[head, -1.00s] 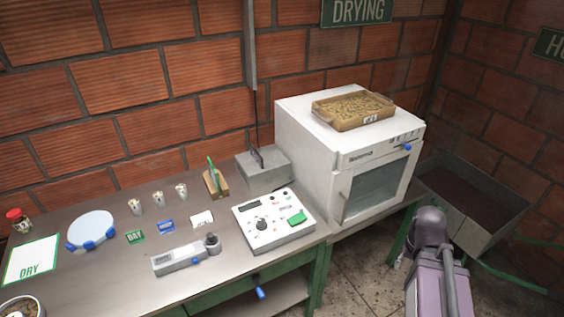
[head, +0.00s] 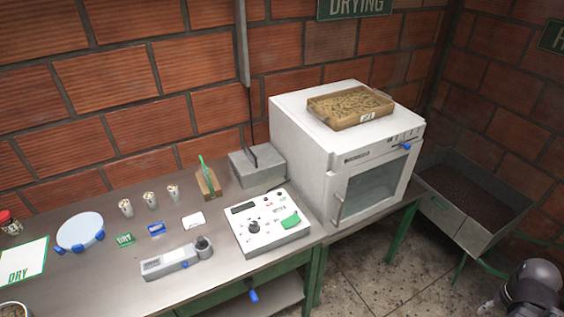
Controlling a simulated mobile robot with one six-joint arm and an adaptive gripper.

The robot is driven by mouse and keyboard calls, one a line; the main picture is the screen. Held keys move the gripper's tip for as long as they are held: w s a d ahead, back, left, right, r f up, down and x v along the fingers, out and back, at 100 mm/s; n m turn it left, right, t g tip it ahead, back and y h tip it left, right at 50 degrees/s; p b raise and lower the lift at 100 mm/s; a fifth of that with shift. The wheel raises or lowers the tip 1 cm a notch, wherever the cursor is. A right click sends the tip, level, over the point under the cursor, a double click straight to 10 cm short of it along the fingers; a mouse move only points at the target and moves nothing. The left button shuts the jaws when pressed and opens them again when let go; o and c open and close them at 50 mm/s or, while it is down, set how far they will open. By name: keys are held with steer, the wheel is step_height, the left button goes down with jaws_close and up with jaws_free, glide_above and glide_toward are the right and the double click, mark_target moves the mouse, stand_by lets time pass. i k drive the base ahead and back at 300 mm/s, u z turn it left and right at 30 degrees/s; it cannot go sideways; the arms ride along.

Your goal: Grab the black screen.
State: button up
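No separate black screen shows clearly in the head view. A thin dark upright piece (head: 252,157) stands on the grey metal box (head: 257,177) at the back of the bench, and I cannot tell whether it is the screen. The white control box (head: 272,232) in front of it has a small dark display (head: 244,209) and a green pad. My gripper is not in view. Only a dark rounded part of my arm shows at the bottom right, well away from the bench.
The metal bench (head: 100,285) holds a white disc (head: 80,230), several small cups and a grey handheld device (head: 172,263). A white oven (head: 340,160) with a tray of beans (head: 350,106) on top stands to the right. A metal bin (head: 470,200) is beyond it.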

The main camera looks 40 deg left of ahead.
mark_target(248, 152)
steer(key=z, duration=0.8)
steer(key=k, duration=1.1)
steer(key=u, duration=2.3)
steer(key=i, duration=0.15)
steer(key=z, duration=0.8)
